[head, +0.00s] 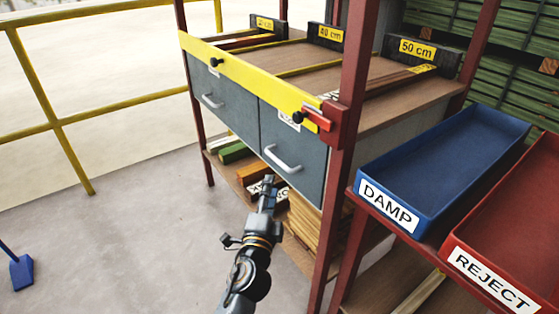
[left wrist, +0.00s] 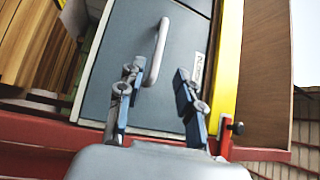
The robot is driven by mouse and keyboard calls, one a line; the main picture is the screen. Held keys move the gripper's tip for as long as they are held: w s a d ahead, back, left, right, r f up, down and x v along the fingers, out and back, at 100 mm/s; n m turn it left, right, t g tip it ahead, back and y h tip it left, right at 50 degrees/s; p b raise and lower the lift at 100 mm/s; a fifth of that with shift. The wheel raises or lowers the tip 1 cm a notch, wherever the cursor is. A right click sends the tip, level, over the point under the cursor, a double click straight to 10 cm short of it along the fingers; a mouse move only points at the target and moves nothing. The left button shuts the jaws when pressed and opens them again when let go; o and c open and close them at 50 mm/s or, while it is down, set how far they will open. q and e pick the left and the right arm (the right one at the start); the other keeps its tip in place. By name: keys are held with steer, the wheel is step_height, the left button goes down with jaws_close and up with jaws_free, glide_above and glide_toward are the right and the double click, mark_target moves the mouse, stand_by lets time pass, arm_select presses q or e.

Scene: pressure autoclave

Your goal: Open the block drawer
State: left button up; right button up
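Two grey drawers sit side by side under the shelf top, both flush with the frame: a left drawer (head: 222,98) and a right drawer (head: 300,165). Each has a pale bar handle; the right drawer's handle (head: 282,160) also shows in the left wrist view (left wrist: 159,45). The small drawer labels are partly hidden or too small to read, so I cannot tell which is the block drawer. My left gripper (head: 268,184) is just below the right handle. In the left wrist view its fingers (left wrist: 157,82) are apart and empty, with the handle's near end between them, closer to the left finger.
A yellow bar (head: 245,72) with black knobs and a red end piece crosses above the drawers. A red post (head: 347,140) stands right of them. Blue DAMP (head: 440,165) and red REJECT (head: 520,220) trays are at right. Wooden pieces lie on the lower shelf.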

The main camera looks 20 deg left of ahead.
mark_target(277, 159)
arm_select(q)
steer(key=shift+w+a+r, duration=0.2)
steer(key=shift+w+a, duration=0.05)
steer(key=shift+w, duration=1.55)
steer(key=shift+w+a+r, duration=0.25)
steer(key=shift+w, duration=1.5)
steer(key=shift+w+a+r, duration=0.2)
steer(key=shift+w+a, duration=0.05)
steer(key=shift+w, duration=1.55)
arm_select(e)
steer(key=shift+w+a+r+t, duration=0.15)
steer(key=shift+w+r+t, duration=0.05)
steer(key=shift+w, duration=0.2)
steer(key=shift+w+a+r+t, duration=0.15)
steer(key=shift+w+r+t, duration=0.05)
steer(key=shift+w, duration=0.2)
arm_select(q)
jaws_close()
